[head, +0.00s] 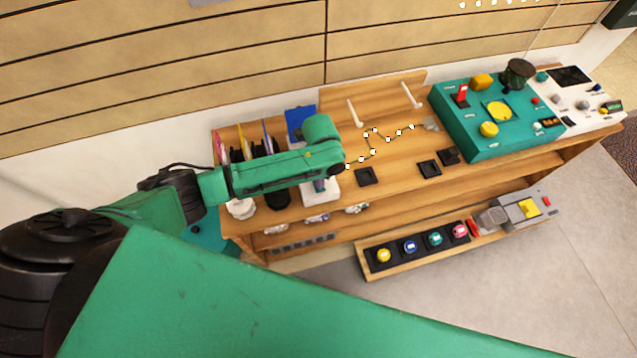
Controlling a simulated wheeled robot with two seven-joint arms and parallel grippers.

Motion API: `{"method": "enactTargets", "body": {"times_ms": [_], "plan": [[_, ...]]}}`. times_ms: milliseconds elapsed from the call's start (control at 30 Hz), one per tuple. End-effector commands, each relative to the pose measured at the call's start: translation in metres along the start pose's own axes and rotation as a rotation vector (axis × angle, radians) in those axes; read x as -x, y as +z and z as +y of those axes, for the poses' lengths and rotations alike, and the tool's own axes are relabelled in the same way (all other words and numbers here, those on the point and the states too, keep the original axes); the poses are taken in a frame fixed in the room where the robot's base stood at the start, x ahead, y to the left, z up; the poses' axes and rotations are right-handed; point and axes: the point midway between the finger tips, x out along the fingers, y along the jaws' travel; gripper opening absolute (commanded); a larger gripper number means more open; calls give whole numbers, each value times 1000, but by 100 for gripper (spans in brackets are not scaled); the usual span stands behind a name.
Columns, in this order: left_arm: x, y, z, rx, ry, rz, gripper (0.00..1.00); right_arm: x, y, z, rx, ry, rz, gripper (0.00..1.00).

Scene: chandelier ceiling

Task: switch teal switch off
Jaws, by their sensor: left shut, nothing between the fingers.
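A row of coloured round switches sits in a black strip on the low front ledge. The teal switch (435,237) is between the blue one (410,246) and the red-pink one (459,230). Whether it is on or off cannot be told at this size. My left arm reaches in from the left over the wooden desk. My left gripper (337,168) is at its end, shut and empty, up and left of the teal switch and well apart from it. Its fingertips are hard to make out. My right gripper is out of view.
A teal console (480,125) and a white panel (592,104) stand on the desk's right. Upright files (245,140) stand at the left. A yellow switch (383,256) and a grey device (515,211) flank the row. The floor before the ledge is clear.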

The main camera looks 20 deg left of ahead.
Motion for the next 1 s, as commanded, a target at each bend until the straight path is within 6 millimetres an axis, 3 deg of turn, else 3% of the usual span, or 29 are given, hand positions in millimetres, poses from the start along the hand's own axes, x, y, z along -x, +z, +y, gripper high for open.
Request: {"method": "enactTargets", "body": {"times_ms": [833, 1000], "plan": [[-14, 0, 0, 0, 0, 0, 0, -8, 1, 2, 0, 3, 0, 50], [-6, 0, 0, 0, 0, 0, 0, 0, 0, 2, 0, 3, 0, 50]]}}
